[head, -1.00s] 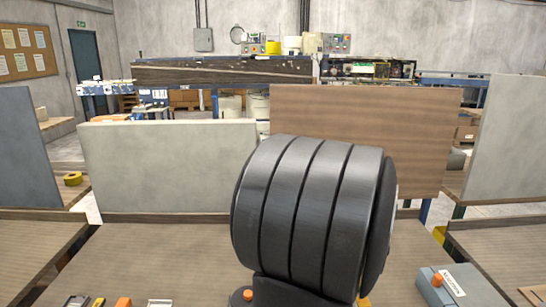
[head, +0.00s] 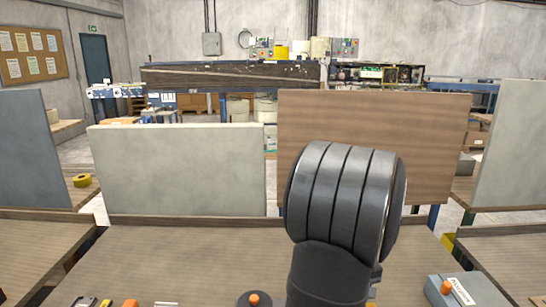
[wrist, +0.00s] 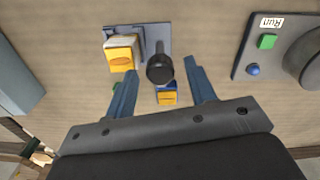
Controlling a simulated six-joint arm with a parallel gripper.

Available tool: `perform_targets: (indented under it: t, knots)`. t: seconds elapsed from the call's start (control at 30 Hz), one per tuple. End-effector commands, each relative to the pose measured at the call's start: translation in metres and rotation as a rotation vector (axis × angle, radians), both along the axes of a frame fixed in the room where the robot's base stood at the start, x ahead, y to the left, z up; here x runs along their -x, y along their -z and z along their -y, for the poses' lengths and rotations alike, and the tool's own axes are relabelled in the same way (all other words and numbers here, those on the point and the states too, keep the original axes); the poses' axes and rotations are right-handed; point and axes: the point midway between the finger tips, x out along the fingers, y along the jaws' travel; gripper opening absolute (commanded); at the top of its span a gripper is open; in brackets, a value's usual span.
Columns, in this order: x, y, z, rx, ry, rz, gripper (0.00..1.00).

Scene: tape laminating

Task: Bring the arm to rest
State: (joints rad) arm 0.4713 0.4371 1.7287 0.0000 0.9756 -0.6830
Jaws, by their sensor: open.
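In the wrist view my gripper (wrist: 160,65) is open, with its two blue fingers spread apart. A black round-topped knob or post (wrist: 160,68) shows between the fingertips; I cannot tell how far below them it is. Nothing is visibly held. In the head view only my dark, ribbed arm shows, standing right of the middle, and my gripper is out of sight there.
Below my gripper are a grey plate (wrist: 151,37), a yellow block (wrist: 121,59) and a smaller yellow-and-blue piece (wrist: 166,96). A "Run" control box (wrist: 262,58) is at the right. In the head view upright panels (head: 180,175) stand behind the worktop (head: 190,255).

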Motion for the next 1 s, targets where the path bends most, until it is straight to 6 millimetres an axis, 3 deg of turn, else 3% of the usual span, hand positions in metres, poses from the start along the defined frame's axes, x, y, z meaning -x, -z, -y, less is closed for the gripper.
perform_targets:
  t: [0.27, 0.43, 1.0]
  knots:
    - [0.0, -0.001, 0.0, 0.0, 0.0, 0.0, 0.5]
    - [-0.001, -0.016, 0.0, 0.001, 0.0, 0.003, 0.5]
    - [-0.001, -0.127, 0.0, 0.002, 0.0, 0.005, 0.5]
